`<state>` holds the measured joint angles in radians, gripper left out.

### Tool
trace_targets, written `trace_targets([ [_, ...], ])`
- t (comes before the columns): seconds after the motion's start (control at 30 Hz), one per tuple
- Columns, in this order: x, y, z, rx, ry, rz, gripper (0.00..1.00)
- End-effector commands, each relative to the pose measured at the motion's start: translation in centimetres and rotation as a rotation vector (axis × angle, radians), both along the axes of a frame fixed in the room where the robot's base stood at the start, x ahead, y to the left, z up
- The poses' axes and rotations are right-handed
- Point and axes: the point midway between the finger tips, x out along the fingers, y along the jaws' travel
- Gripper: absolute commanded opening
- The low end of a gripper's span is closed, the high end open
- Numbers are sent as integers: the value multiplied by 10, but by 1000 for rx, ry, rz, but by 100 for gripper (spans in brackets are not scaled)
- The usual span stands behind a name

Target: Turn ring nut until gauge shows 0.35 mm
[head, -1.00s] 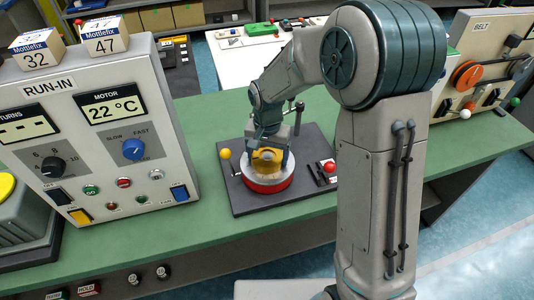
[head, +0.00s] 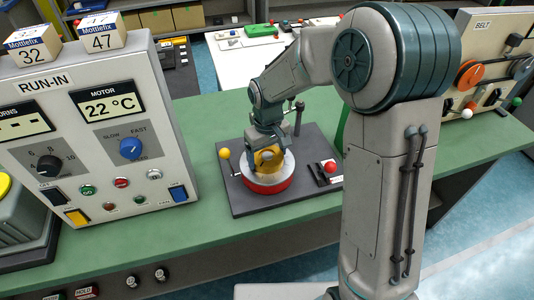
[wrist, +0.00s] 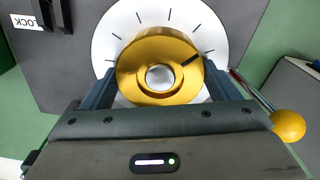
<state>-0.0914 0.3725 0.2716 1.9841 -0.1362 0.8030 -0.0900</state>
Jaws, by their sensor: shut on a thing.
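The brass ring nut (head: 268,159) sits on a round white-topped red base on the dark plate (head: 245,203). In the wrist view the ring nut (wrist: 140,57) has a central hole and a black mark at its upper right. Around it is a white dial (wrist: 106,42) with black ticks. My gripper (head: 267,153) comes down from above. In the wrist view my gripper (wrist: 158,78) is shut on the nut, one finger on each side. I cannot make out a gauge showing millimetres in these views.
A yellow-balled lever (head: 224,154) stands left of the nut, and a red knob (head: 330,167) right of it. A LOCK label (wrist: 26,22) shows by black parts.

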Motion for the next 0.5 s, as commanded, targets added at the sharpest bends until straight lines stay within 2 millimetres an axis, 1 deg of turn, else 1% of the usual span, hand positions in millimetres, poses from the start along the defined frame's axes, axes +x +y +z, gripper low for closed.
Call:
trace_targets([
  [0.2,1,1,1,2,-3,109,59],
  [0.5,1,1,2,2,-5,173,59],
])
